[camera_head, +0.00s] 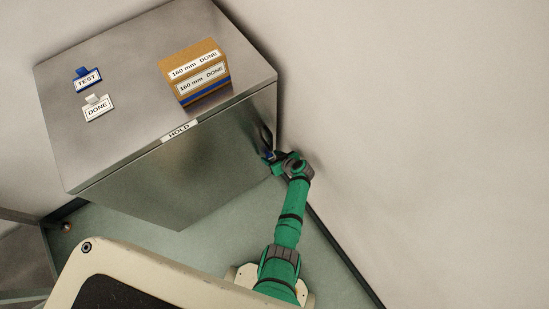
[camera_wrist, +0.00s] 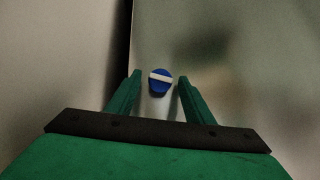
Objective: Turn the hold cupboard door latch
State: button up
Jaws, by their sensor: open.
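The hold cupboard (camera_head: 190,170) is a grey metal box with a "HOLD" label (camera_head: 179,131) on its front top edge. Its latch (camera_wrist: 161,82) is a round blue knob with a white bar across it, close to horizontal and slightly tilted, near the left edge of the door (camera_wrist: 230,60) in the wrist view. My gripper (camera_wrist: 158,88) is open, its green fingers on either side of the latch with gaps showing. I cannot tell how far the fingertips are from the door. In the head view my gripper (camera_head: 270,157) is at the door's right side and mostly hides the latch.
A pale wall (camera_head: 420,130) stands close to the right of the cupboard and my arm.

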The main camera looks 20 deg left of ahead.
jog(key=v, duration=1)
jog(key=shift+d+r, duration=0.25)
